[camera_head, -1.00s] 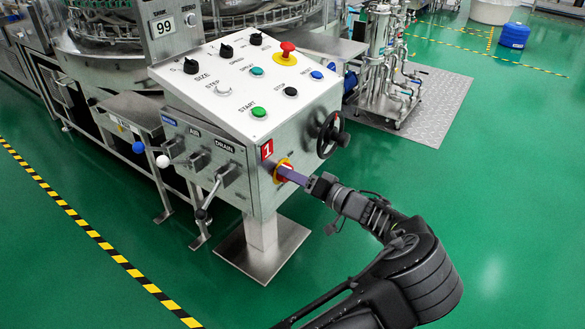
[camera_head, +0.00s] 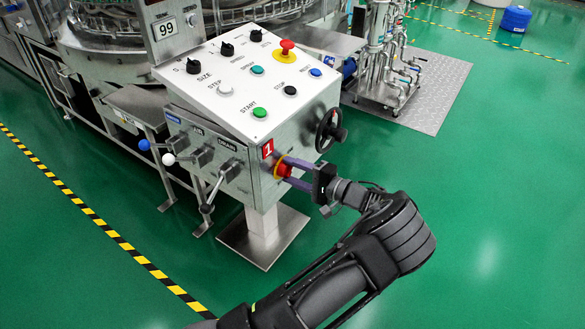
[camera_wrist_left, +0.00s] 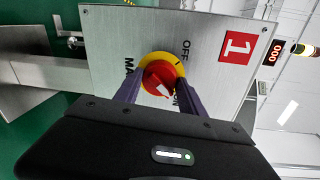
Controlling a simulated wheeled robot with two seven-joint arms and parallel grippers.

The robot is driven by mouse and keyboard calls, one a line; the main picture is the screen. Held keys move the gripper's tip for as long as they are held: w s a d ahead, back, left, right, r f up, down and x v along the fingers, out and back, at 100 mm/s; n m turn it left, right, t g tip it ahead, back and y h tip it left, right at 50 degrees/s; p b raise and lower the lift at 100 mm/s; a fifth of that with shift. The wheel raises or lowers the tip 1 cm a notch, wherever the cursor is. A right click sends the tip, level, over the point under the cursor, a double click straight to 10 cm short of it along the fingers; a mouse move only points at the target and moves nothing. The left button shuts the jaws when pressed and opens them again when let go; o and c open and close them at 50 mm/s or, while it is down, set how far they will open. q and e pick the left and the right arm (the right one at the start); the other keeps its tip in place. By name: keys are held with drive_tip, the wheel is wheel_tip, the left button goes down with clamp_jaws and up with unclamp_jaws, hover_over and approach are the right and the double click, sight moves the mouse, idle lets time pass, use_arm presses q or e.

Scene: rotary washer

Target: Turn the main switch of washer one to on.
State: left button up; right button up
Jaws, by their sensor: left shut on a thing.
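The main switch is a red knob (camera_head: 284,171) on a yellow ring, on the side of the control box below the red "1" label (camera_head: 267,149). My left gripper (camera_head: 287,171) reaches it from the right, its two purple fingers on either side of the knob. In the left wrist view the fingers of my left gripper (camera_wrist_left: 160,88) are shut on the red knob (camera_wrist_left: 158,74). The knob's white mark slants down to the right, toward the partly hidden ON lettering; OFF (camera_wrist_left: 185,48) is readable above. My right gripper is not in view.
A black handwheel (camera_head: 330,130) sits just above my left gripper. Valve levers, including one with a white ball (camera_head: 166,160), are on the box's front. The top panel (camera_head: 235,85) has buttons and a red emergency stop (camera_head: 287,46).

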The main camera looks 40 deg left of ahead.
use_arm(q)
drive_tip(key=shift+m, duration=0.4)
drive_tip(key=o, duration=1.4)
drive_tip(key=shift+c, duration=0.2)
drive_tip(key=d+p, duration=0.1)
drive_tip(key=d, duration=0.6)
drive_tip(key=shift+d+r, duration=0.35)
drive_tip(key=shift+d, duration=0.05)
drive_tip(key=shift+w, duration=0.1)
